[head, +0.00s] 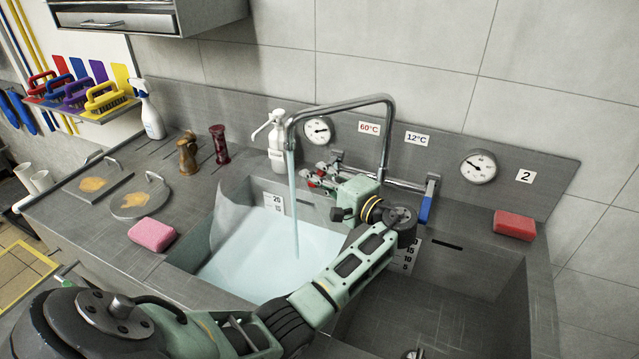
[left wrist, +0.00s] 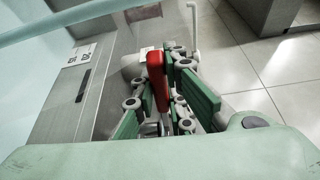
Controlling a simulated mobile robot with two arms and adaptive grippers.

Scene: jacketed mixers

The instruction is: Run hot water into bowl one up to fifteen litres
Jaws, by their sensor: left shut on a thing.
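Bowl one is the left sink bowl (head: 184,252), with pale water (head: 265,262) in it. A stream of water (head: 293,190) falls from the swivel spout (head: 340,103) into this bowl. A level scale (head: 273,203) on its back wall shows 20 at the top; the water stands near the label's lower part, exact level too small to read. My left gripper (head: 322,178) reaches over the bowls to the taps at the back wall. In the left wrist view its green fingers (left wrist: 165,95) are shut on the red tap lever (left wrist: 156,78). My right gripper is not in view.
The right bowl (head: 465,275) looks empty. Two dials (head: 318,131) (head: 478,167) and 60°C (head: 369,128) and 12°C (head: 416,139) labels are on the back panel. A pink sponge (head: 152,234), lids (head: 141,197) and a soap bottle (head: 276,145) stand around; a red sponge (head: 514,225) lies right.

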